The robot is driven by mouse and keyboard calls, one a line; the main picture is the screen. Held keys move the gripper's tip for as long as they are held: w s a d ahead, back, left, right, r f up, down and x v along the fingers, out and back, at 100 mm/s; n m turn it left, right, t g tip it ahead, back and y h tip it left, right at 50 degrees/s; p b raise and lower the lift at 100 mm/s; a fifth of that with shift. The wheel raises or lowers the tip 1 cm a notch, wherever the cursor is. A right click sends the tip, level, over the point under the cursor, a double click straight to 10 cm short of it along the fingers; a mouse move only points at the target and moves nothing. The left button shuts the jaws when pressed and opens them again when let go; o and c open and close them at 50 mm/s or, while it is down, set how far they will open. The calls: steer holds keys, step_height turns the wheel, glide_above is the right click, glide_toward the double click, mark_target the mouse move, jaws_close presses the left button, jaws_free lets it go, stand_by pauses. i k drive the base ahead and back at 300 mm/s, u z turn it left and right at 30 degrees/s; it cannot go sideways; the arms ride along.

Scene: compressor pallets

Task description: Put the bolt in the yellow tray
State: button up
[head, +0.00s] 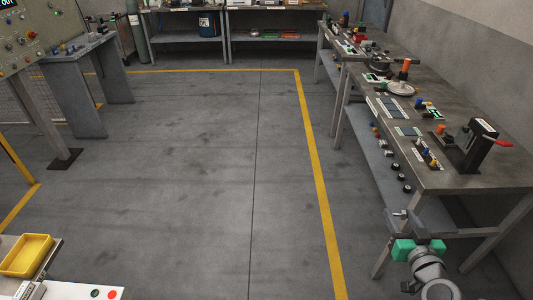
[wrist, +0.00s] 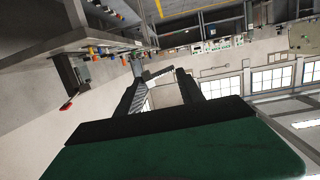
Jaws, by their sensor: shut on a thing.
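My gripper (head: 408,222) is at the lower right in the head view, in front of the near end of the right workbench. It is shut on a small grey bolt (head: 399,214), held clear in the air. In the wrist view the bolt (wrist: 158,73) lies across between the two dark fingertips (wrist: 159,84); part of it is hidden by the fingers. The yellow tray (head: 27,254) is at the far lower left in the head view, far from my gripper. Its visible inside looks empty.
The right workbench (head: 455,180) carries several small parts, a black press with a red handle (head: 480,142), and knobs on its lower shelf. Open grey floor (head: 200,170) with yellow lines lies between.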

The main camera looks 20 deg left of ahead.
mark_target(35, 266)
steer(key=i, duration=1.05)
steer(key=u, duration=4.25)
steer(key=i, duration=1)
